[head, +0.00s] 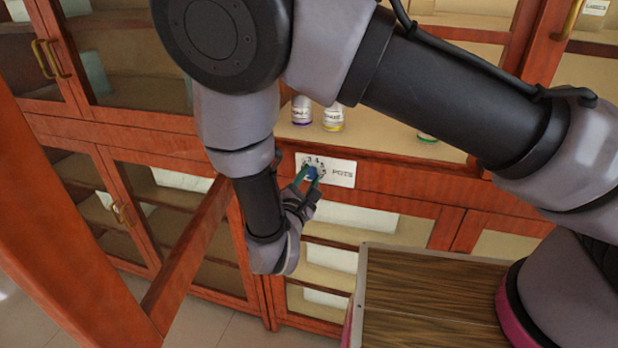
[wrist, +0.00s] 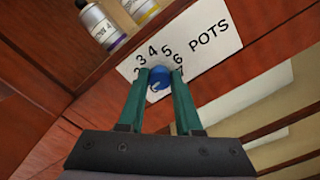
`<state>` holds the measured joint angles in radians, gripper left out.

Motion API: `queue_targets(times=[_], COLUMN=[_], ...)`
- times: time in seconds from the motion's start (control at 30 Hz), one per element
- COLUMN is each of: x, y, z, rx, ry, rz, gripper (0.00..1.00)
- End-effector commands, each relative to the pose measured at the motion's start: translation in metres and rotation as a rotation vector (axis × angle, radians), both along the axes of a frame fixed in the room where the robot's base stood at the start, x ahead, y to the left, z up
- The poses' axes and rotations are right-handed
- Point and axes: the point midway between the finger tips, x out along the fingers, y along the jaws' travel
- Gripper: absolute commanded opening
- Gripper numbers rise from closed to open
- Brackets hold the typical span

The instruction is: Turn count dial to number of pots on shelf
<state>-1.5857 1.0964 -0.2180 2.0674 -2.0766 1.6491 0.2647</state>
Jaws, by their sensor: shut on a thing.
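The blue count dial (head: 312,173) sits on a white plate (head: 341,174) marked POTS, on the wooden cabinet front. In the wrist view the dial (wrist: 158,77) lies between the green fingers of my gripper (wrist: 159,88), which is shut on it. I cannot tell which number the dial points to. On the shelf above stand a purple-banded pot (head: 301,111), a yellow-banded pot (head: 333,118) and a green-banded one (head: 427,138), mostly hidden by my arm.
Glass-fronted wooden cabinets (head: 130,130) surround the shelf. A wooden beam (head: 188,255) crosses the lower left of the head view. A dark wood-grained surface (head: 425,295) lies at the lower middle. My arm hides much of the shelf.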

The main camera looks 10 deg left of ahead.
Motion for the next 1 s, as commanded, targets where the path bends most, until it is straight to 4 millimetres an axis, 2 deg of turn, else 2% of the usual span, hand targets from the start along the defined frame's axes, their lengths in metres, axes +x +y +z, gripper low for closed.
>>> queue_targets(times=[1.0], x=[-0.0008], y=[0.0], z=[-0.0013], rx=[0.95], ry=[-0.071], rz=[0.0], gripper=[0.0])
